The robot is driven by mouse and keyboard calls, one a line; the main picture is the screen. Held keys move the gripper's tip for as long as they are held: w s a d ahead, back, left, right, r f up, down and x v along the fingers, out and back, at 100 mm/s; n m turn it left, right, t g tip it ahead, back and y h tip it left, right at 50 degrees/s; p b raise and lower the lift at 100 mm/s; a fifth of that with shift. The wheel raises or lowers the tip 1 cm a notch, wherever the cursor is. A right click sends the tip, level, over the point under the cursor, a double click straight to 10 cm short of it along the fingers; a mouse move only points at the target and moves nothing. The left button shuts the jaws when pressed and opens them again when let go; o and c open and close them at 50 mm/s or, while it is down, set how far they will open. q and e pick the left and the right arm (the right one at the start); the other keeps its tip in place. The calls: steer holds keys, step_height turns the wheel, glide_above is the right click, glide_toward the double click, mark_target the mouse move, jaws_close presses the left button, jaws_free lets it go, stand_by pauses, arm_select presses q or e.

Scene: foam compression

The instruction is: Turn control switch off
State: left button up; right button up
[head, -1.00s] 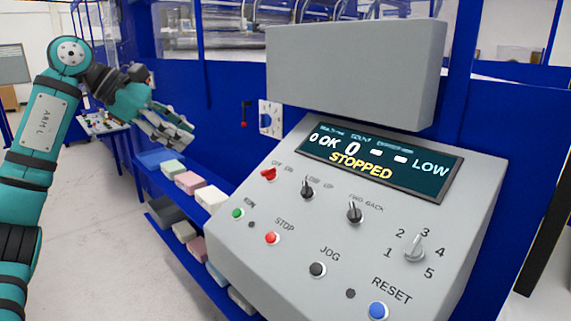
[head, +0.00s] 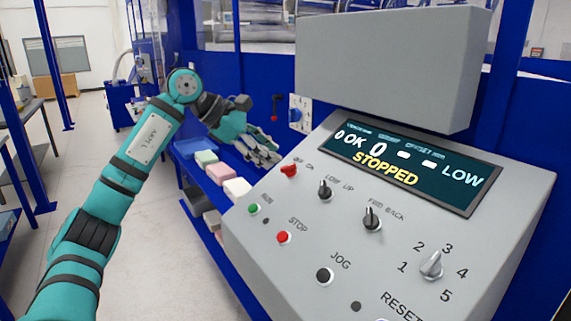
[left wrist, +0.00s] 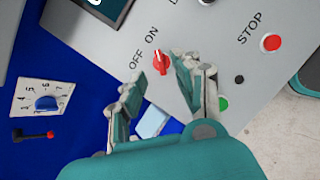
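The control switch is a small red rotary knob (head: 289,170) at the upper left of the sloped grey control panel (head: 300,262), beside OFF and ON labels. My left gripper (head: 266,154) is open and empty, just beyond the panel's upper left edge, close to the knob. Its spread fingers also show in the left wrist view (left wrist: 160,80); no contact is visible. My right gripper is not in view.
The display (head: 408,163) reads STOPPED. Black knobs (head: 325,189), a green button (head: 254,209) and a red STOP button (head: 284,237) sit near the switch. Foam blocks (head: 220,172) lie on a blue shelf at the left. A blue-handled dial (left wrist: 46,103) is on the blue wall.

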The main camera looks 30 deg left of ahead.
mark_target(288, 166)
arm_select(q)
steer(key=x, duration=0.5)
steer(key=shift+w+f, duration=0.1)
steer(key=shift+f, duration=0.1)
jaws_close()
